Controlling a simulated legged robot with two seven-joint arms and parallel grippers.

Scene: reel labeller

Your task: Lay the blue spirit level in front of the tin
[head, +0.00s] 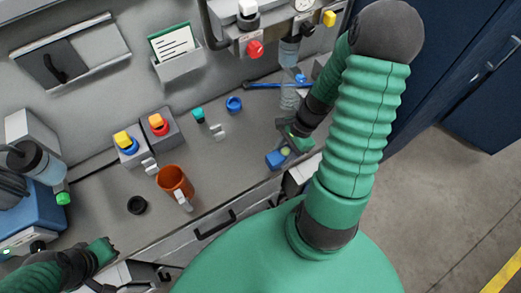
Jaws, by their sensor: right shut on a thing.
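The blue spirit level (275,161) shows as a short blue block with a yellow-green spot, near the bench's front edge. My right gripper (291,145) is shut on it; the fingers and arm hide part of it. I cannot tell whether the level touches the bench. An orange-brown, open-topped container (172,180) stands to the left, with a pale piece at its front; it may be the tin, but I cannot be sure. My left gripper (108,248) is low at the left, apart from these things; its jaw opening is unclear.
Two grey boxes with coloured buttons (163,130) stand behind the container. A black ring (137,205), a blue ring (234,104) and a small teal-topped piece (199,115) are on the grey bench (235,160). Bare bench lies between container and level.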

